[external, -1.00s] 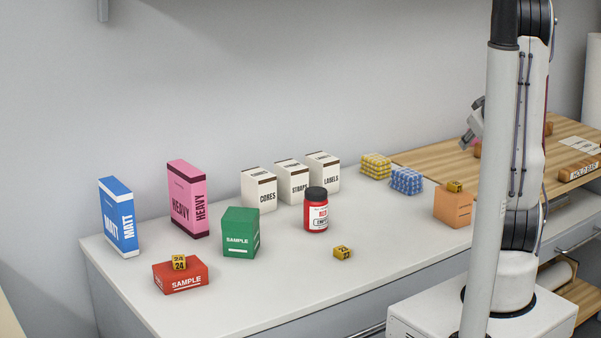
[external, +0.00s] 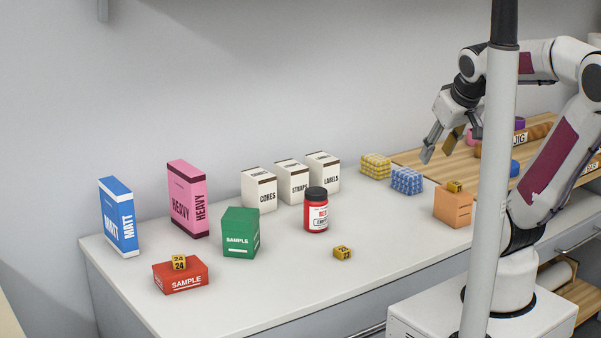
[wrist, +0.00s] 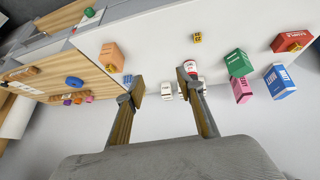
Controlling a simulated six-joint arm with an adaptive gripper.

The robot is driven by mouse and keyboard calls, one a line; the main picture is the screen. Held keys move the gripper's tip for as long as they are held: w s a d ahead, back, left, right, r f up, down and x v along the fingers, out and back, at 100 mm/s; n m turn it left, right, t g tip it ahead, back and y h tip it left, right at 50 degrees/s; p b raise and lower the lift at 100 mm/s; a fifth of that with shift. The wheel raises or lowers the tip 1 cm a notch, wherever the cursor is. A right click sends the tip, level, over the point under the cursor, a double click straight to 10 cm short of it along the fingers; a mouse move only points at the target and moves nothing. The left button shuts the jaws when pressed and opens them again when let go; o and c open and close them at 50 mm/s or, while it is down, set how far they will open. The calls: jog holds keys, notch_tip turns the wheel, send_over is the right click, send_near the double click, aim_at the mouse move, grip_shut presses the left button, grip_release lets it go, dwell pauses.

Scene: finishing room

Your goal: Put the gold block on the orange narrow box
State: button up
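A small gold block (external: 342,252) lies on the white table in front of the red jar; it also shows in the wrist view (wrist: 197,37). The orange box (external: 453,208) stands at the table's right part, partly behind a pale post, and shows in the wrist view (wrist: 111,54). Another small gold block (external: 454,186) sits on top of it. A third gold block (external: 179,262), marked 24, sits on the red sample box (external: 181,277). My gripper (external: 441,149) is open and empty, in the air above the blue-and-white patterned block and wooden board.
A red jar (external: 316,212), green box (external: 241,233), pink box (external: 189,200), blue box (external: 118,218) and white cartons (external: 259,191) stand on the table (external: 310,290). Yellow (external: 375,167) and blue (external: 406,181) patterned blocks stand by the wooden board (external: 428,160). The table between loose block and orange box is clear.

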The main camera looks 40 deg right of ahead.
jog(key=s+a+y, duration=0.1)
jog(key=s+a, duration=0.3)
jog(key=a, duration=0.1)
jog(key=shift+n+g+y, duration=0.4)
dwell(0.8)
